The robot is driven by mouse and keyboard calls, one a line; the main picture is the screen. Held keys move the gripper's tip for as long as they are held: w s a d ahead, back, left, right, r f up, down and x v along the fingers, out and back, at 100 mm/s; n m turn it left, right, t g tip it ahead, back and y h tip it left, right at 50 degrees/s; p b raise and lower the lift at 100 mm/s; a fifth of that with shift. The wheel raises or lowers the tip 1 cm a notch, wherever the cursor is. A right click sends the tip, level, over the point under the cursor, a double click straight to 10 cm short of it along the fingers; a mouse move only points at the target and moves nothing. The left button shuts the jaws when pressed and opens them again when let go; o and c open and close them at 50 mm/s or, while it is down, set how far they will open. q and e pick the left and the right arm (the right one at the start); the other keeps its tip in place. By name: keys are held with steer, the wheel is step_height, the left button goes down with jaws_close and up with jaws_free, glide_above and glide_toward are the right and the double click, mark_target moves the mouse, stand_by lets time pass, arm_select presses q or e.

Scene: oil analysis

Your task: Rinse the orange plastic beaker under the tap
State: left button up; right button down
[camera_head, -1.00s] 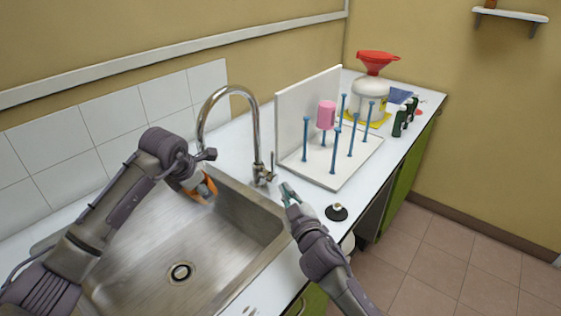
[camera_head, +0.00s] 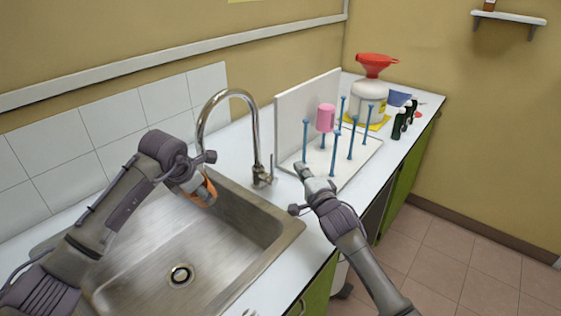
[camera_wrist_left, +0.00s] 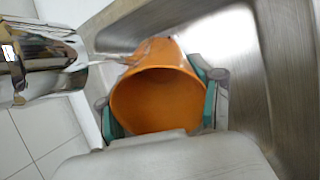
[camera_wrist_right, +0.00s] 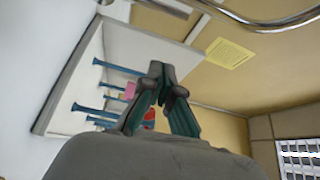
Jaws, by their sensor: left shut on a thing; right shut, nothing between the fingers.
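The orange beaker (camera_head: 207,190) is in my left gripper, over the sink (camera_head: 225,262) and near the tap's spout. In the left wrist view the orange beaker (camera_wrist_left: 155,100) is tilted, its open mouth facing the camera. My left gripper (camera_wrist_left: 160,95) is shut on it with green-padded fingers on both sides. A thin, pale stream seems to run from the tap (camera_wrist_left: 40,65) to the beaker. In the head view the chrome tap (camera_head: 253,120) arches over the sink. My right gripper (camera_head: 301,169) is shut and empty, right of the tap's lever (camera_head: 271,162). The right gripper (camera_wrist_right: 160,75) also shows shut.
A white drying rack (camera_head: 350,172) with blue pegs and a pink beaker (camera_head: 325,118) stands just behind my right gripper. Further back are a white container (camera_head: 369,98) with a red funnel (camera_head: 376,64), and dark bottles (camera_head: 399,124). The sink basin is empty around its drain (camera_head: 181,275).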

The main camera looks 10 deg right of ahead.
steer(key=w+a, duration=0.4)
steer(key=a, duration=0.1)
steer(key=shift+w, duration=0.3)
steer(key=shift+a, duration=0.1)
steer(key=shift+s+a+f, duration=0.1)
steer(key=shift+s+a, duration=0.3)
steer(key=shift+a, duration=0.1)
stand_by(0.3)
steer(key=shift+w+d, duration=0.1)
